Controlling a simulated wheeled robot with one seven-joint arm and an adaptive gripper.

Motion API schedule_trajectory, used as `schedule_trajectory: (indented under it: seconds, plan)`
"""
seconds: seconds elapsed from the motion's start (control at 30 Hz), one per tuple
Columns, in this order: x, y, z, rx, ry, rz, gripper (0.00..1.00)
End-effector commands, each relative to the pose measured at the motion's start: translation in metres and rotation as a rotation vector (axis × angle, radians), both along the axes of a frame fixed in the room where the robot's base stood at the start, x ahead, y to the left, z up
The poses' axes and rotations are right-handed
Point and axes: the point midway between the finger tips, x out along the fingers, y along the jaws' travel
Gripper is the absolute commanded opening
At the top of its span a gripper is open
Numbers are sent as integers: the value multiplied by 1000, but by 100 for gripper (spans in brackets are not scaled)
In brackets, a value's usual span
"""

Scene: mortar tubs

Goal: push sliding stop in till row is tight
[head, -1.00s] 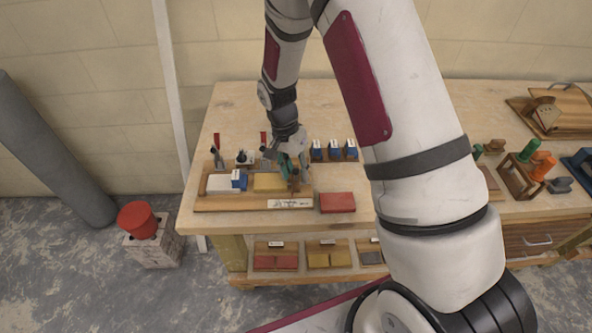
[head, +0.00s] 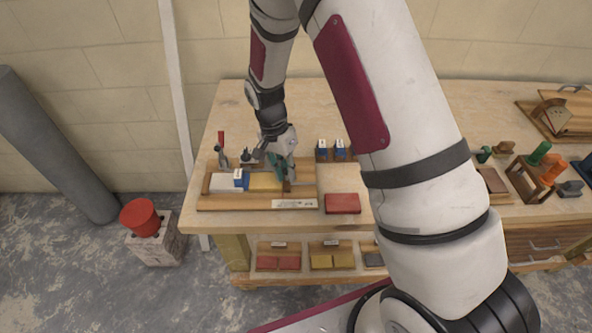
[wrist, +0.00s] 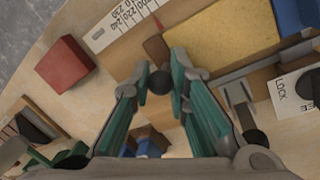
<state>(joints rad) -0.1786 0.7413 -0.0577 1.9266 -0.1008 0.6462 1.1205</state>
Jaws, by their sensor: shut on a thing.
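The sliding stop, a brown upright block (head: 287,187) with a dark ball knob (wrist: 160,83), stands at the right end of the row in a wooden tray (head: 240,203). My gripper (wrist: 163,80) is shut around the knob, one finger each side. The row has a pale block (head: 222,183) at left, a blue piece (head: 240,179), then a yellow block (head: 265,181), which also shows in the wrist view (wrist: 230,42). The stop is close beside the yellow block's right end. I cannot tell whether they touch, or whether small gaps lie between the other pieces.
A printed scale (wrist: 128,18) runs along the tray front. A lever (wrist: 240,100) sits by a label reading LOCK (wrist: 297,93). A red block (head: 342,203) lies right of the tray. Blue pieces (head: 339,149) stand behind, and a red-handled tool (head: 221,147) stands at back left.

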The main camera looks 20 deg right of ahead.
Motion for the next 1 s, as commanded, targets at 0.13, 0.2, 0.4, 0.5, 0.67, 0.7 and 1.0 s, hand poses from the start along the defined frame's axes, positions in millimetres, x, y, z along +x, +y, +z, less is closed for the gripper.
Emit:
schedule_trajectory:
  seconds: [0.13, 0.2, 0.4, 0.5, 0.67, 0.7, 1.0]
  plan:
    - [2, 2, 1, 4, -6, 0, 0]
    - [2, 2, 1, 4, -6, 0, 0]
    - [2, 2, 1, 3, -5, 0, 38]
    - [1, 1, 0, 3, -4, -1, 38]
    - [1, 1, 2, 2, -5, -1, 38]
    - [2, 2, 4, 3, -5, -1, 38]
    - [10, 8, 52, 4, -10, 0, 38]
